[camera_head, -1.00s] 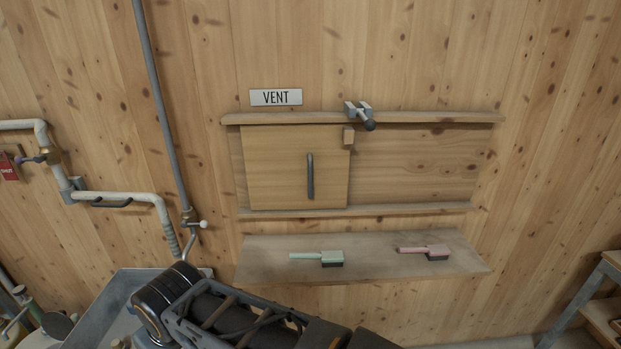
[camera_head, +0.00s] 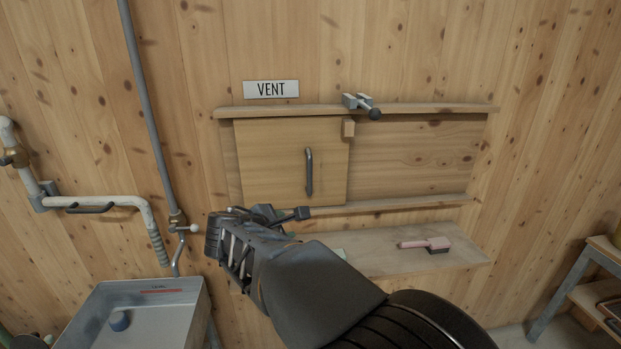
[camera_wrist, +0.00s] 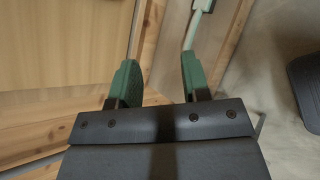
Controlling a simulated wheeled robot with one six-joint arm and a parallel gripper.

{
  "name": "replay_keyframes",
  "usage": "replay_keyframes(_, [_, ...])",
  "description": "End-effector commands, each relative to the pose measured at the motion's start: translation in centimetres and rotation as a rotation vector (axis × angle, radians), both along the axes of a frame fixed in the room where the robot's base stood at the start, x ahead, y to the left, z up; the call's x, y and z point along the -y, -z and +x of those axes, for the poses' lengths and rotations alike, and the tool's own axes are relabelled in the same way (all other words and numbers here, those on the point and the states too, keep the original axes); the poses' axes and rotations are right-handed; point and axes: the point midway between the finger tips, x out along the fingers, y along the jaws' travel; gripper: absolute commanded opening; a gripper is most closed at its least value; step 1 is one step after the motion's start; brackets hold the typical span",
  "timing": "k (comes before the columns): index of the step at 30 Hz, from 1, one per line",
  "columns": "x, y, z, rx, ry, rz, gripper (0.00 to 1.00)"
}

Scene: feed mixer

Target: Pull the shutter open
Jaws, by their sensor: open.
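The shutter (camera_head: 270,160) is a square wooden panel between an upper rail (camera_head: 420,109) and a lower rail (camera_head: 400,203), under the VENT sign (camera_head: 271,89). It covers the left part of the frame. A dark upright bar handle (camera_head: 309,172) sits right of its middle. A metal clamp (camera_head: 361,105) with a dark knob sits on the upper rail above. My gripper (camera_head: 298,222) is below the handle, near the lower rail, apart from the handle. The wrist view shows its green fingers (camera_wrist: 160,75) spread, with nothing between them.
A shelf (camera_head: 380,262) below holds a pink brush (camera_head: 426,244) and a green brush (camera_head: 340,253), mostly hidden by my arm. Pipes (camera_head: 100,202) and a grey metal box (camera_head: 150,310) are at left. A rack (camera_head: 575,285) is at right. The wall right of the shutter is clear.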

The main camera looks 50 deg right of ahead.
Motion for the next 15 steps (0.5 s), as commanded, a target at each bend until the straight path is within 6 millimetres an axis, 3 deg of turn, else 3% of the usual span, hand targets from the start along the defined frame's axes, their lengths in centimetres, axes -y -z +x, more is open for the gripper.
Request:
replay_keyframes(3, [3.3, -1.2, 2.1, -0.213, -0.093, -0.26, 0.43])
replay_keyframes(6, [5.0, -2.5, 3.7, -0.362, -0.148, -0.433, 0.43])
replay_keyframes(15, [7.4, -4.4, 6.3, -0.581, -0.214, -0.676, 0.43])
